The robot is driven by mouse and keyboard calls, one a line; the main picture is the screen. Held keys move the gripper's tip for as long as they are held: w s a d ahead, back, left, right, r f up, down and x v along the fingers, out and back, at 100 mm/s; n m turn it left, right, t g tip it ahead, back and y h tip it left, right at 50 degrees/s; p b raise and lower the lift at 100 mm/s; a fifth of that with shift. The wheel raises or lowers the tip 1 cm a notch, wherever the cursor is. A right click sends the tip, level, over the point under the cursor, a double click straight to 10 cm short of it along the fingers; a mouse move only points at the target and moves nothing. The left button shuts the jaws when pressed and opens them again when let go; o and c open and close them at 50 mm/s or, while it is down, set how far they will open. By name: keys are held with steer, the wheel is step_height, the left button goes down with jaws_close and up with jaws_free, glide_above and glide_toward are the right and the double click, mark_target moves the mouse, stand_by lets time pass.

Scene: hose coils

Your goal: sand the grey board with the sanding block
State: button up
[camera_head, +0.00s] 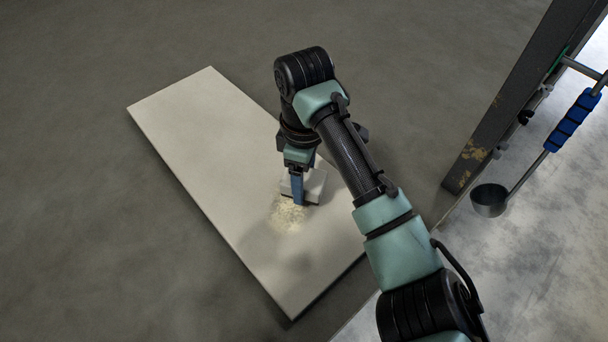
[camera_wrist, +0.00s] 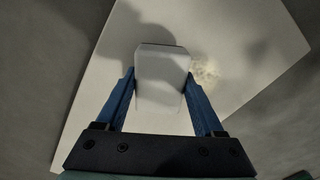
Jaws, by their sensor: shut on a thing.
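The grey board (camera_head: 190,120) lies flat, running from upper left to lower centre in the head view; its pale surface (camera_wrist: 110,75) also fills much of the wrist view. My gripper (camera_head: 298,187) is over the board's lower right half. In the wrist view its two blue fingers (camera_wrist: 163,95) are shut on the pale sanding block (camera_wrist: 160,72). The block also shows in the head view (camera_head: 315,186), partly hidden by a finger. It is at the board's surface; I cannot tell whether it touches. A patch of pale dust (camera_head: 287,214) lies on the board beside the block.
A dark post (camera_head: 500,110) with worn paint stands at the right. Beside it hang a ladle-like metal cup (camera_head: 489,200) and a blue-gripped rod (camera_head: 573,120). The grey floor (camera_head: 80,220) left of the board is clear.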

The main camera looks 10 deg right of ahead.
mark_target(281, 212)
steer(key=shift+f+b, duration=0.3)
steer(key=shift+f, duration=0.4)
stand_by(0.6)
steer(key=shift+s+a+r+p, duration=0.1)
steer(key=shift+s+a+p, duration=0.6)
steer(key=shift+a, duration=0.2)
steer(key=shift+s+a+r+p, duration=0.1)
steer(key=shift+s+a+p, duration=0.55)
steer(key=shift+a, duration=0.25)
steer(key=shift+s+a+f+p, duration=0.15)
steer(key=shift+s+a+p, duration=0.2)
steer(key=shift+a, duration=0.25)
steer(key=shift+s+a+f+p, duration=0.1)
steer(key=shift+s+a+p, duration=0.5)
steer(key=shift+s+a, duration=0.5)
steer(key=shift+s+a+p, duration=0.6)
steer(key=shift+s+a, duration=0.15)
steer(key=shift+a, duration=0.5)
steer(key=shift+w+d+b, duration=0.25)
steer(key=shift+w+d, duration=0.7)
steer(key=shift+d, duration=0.25)
steer(key=shift+w+d+b, duration=0.2)
steer(key=shift+w+d, duration=0.7)
steer(key=shift+d, duration=0.3)
